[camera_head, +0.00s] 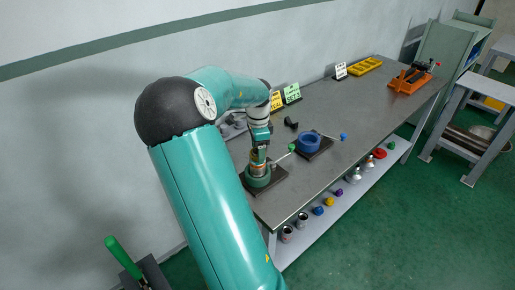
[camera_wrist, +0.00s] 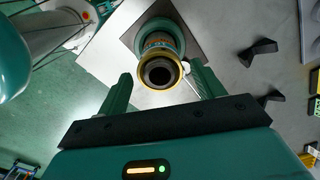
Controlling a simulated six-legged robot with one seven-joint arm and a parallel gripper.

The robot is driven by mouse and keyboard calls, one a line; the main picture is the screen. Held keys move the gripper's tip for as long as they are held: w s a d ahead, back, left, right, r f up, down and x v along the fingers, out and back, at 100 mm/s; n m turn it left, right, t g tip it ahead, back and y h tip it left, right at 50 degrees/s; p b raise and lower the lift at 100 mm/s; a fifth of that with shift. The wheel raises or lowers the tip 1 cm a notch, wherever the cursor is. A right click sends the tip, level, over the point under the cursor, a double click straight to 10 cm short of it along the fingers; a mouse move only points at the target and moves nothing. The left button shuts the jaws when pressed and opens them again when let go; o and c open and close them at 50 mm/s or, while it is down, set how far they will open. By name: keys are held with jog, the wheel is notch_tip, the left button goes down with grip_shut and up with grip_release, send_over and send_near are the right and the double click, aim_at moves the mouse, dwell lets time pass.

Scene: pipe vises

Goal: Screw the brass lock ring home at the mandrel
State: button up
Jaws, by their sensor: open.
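A green vise (camera_head: 258,181) stands on a dark plate at the near end of the bench. An upright mandrel rises from it, and my wrist view looks down on its dark open end (camera_wrist: 160,73). The brass lock ring (camera_wrist: 174,80) is a gold band around that end; how far it is threaded on cannot be told. My gripper (camera_wrist: 161,74) is open, with one green finger on each side of the ring. A gap shows at the left finger; the right finger is closer. In the head view my gripper (camera_head: 260,144) is above the vise and partly hides the ring.
A blue vise (camera_head: 310,144) on its own dark plate stands just right, with a blue-ended handle. Black pieces (camera_wrist: 258,50) lie on the bench. Mid-bench is clear.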

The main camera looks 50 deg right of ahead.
jog(key=c, duration=1.2)
jog(key=m, duration=0.6)
jog(key=shift+m, duration=0.4)
jog(key=m, duration=0.7)
jog(key=shift+m, duration=0.3)
